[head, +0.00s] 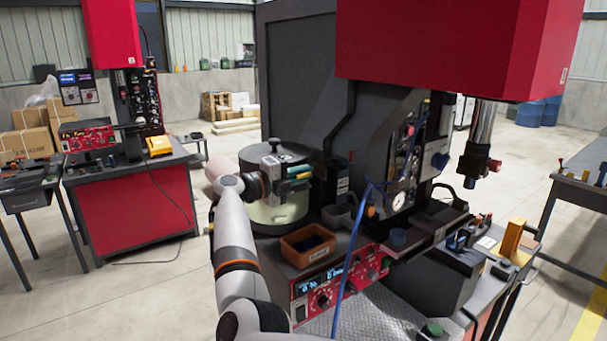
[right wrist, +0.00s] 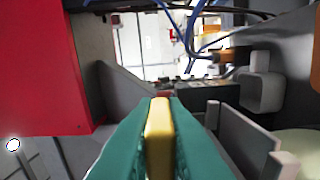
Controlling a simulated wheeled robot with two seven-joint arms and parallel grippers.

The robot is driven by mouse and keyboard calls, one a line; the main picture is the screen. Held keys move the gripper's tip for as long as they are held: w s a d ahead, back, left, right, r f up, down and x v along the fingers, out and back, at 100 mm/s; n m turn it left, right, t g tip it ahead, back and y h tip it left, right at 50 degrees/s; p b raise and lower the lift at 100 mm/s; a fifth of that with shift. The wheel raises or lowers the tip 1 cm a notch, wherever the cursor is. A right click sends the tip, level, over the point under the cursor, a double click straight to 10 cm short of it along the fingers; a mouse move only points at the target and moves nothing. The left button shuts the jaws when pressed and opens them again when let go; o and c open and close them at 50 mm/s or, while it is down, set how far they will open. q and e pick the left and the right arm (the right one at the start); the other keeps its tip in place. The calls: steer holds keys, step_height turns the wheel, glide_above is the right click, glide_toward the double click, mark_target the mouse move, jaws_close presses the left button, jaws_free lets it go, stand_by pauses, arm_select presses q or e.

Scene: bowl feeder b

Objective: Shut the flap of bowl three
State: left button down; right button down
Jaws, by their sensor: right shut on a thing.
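A round bowl (head: 272,214) with a pale green side stands left of the big grey machine in the head view. A dark round top (head: 252,156) covers at least part of it; I cannot tell whether its flap is fully down. My right gripper (head: 299,176) is at the bowl's right upper side, partly in front of the top. In the right wrist view its teal fingers (right wrist: 160,110) are shut on a narrow yellow piece (right wrist: 159,132), which looks like a handle. What the piece joins to is hidden. My left gripper is not in view.
An orange bin (head: 308,247) with dark parts sits in front of the bowl. A blue cable (head: 352,240) hangs in front of the machine (head: 300,80). A red control panel (head: 335,286) is at the front. Open floor (head: 165,270) lies to the left.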

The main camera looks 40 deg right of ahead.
steer(key=shift+w+r+n, duration=0.1)
steer(key=shift+w+n, duration=0.1)
steer(key=shift+n, duration=0.3)
steer(key=c, duration=1.5)
jaws_free()
steer(key=shift+w, duration=0.1)
steer(key=shift+a+f+b, duration=0.25)
steer(key=shift+a+b, duration=0.1)
steer(key=shift+a, duration=0.2)
steer(key=shift+w+a+r+b, duration=0.15)
steer(key=shift+a+b, duration=0.65)
steer(key=shift+a, duration=1)
steer(key=shift+w+a+f+b, duration=0.1)
steer(key=shift+w+a+b, duration=0.2)
steer(key=shift+a+b, duration=1.05)
steer(key=shift+w+a+r+b, duration=0.1)
steer(key=shift+w+a+b, duration=0.15)
steer(key=shift+a, duration=2.05)
